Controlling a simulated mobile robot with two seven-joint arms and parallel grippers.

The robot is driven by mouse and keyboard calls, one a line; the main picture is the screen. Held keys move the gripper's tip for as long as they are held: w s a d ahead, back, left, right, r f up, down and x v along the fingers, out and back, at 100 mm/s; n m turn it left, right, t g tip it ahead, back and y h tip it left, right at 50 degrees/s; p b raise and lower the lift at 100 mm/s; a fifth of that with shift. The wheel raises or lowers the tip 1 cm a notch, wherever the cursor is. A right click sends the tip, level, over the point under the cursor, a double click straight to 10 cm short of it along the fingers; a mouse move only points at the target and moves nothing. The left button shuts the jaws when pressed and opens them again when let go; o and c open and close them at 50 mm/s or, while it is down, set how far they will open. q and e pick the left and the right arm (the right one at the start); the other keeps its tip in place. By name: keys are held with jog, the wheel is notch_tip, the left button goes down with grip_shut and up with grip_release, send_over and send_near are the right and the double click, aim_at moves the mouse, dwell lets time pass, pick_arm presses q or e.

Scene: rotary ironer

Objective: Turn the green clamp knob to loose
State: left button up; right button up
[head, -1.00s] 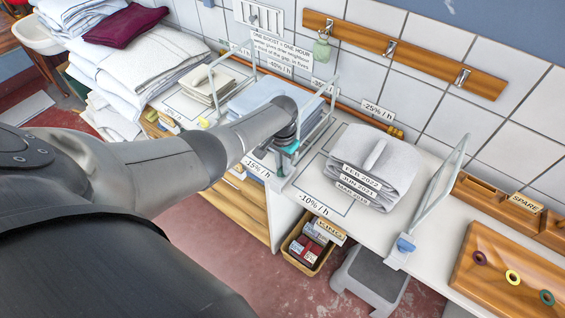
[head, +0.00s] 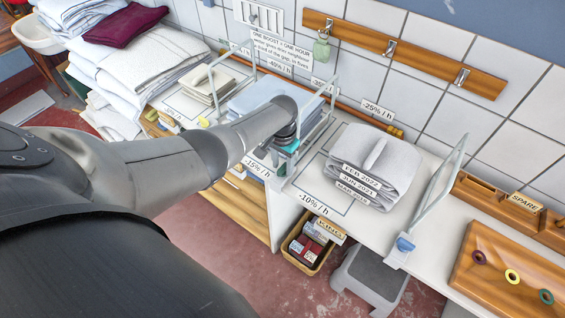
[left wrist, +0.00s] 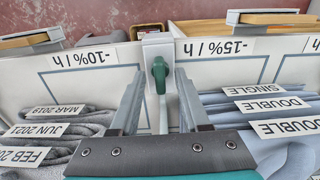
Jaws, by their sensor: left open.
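The green clamp knob (left wrist: 160,72) shows in the left wrist view, on a pale clamp at the front edge of the counter, between the "-10% / h" and "-15% / h" labels. Its narrow grip points down in that picture. My left gripper (left wrist: 158,88) is open, with one finger on each side of the knob and a visible gap on both sides. In the head view my left gripper (head: 286,152) is at the front edge by the clear divider, and my arm hides much of it. I cannot make out the green knob there. My right gripper is not in view.
Folded grey cloth (head: 374,165) lies right of the gripper, and folded blue cloth (left wrist: 275,110) lies on the divider's other side. Another clear divider (head: 440,188) has a blue knob (head: 405,244). A box (head: 309,246) and a grey step stool (head: 372,275) stand below.

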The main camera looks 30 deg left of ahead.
aim_at(282, 166)
pick_arm(q)
notch_tip(282, 166, up, 15)
jog(key=p, duration=0.3)
jog(key=shift+r, duration=0.15)
dwell(0.3)
dwell(0.4)
